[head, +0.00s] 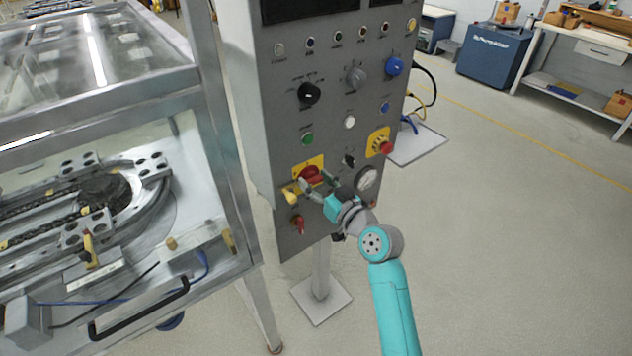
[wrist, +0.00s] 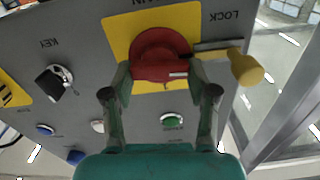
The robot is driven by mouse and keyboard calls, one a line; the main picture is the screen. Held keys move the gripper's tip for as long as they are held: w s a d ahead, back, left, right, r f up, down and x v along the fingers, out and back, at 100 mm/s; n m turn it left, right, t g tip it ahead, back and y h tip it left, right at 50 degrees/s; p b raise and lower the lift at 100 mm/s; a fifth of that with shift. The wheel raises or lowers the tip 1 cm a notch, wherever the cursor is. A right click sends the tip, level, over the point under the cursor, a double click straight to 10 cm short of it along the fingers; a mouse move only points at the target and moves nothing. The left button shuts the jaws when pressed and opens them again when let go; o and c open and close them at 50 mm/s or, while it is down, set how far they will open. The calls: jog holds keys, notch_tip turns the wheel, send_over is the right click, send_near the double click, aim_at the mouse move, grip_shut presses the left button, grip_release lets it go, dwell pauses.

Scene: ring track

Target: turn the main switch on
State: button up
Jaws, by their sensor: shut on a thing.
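The main switch is a red rotary knob (head: 311,174) on a yellow plate (head: 312,161), low on the grey control panel. In the wrist view, which is upside down to the lettering, the red knob (wrist: 160,55) shows a short white mark near its handle's right side. My gripper (head: 320,184) reaches it from the lower right. In the wrist view my gripper's fingers (wrist: 160,77) are shut on the knob's handle, one on each side. A yellow-knobbed lock pin (wrist: 246,67), by the word LOCK, sits beside the switch; its tip lies close to the red knob.
The panel (head: 330,130) carries a black key switch (head: 349,161), a red emergency stop (head: 386,147), a gauge (head: 366,179) and a small red switch (head: 298,223) near my gripper. A glazed machine frame (head: 215,150) stands close on the left. Open floor lies right.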

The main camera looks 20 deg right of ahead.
jog(key=m, duration=0.4)
jog(key=shift+d, duration=0.15)
jog(key=m, duration=0.4)
jog(key=shift+w+d+f+m, duration=0.1)
jog(key=shift+f+m, duration=0.05)
jog(key=shift+m, duration=0.25)
jog(key=m, duration=0.3)
jog(key=shift+f+m, duration=0.1)
jog(key=shift+m, duration=0.2)
jog(key=shift+f+m, duration=0.1)
jog(key=shift+m, duration=1.9)
jog(key=o, duration=1.2)
jog(key=shift+c, duration=0.2)
jog(key=shift+d, duration=0.1)
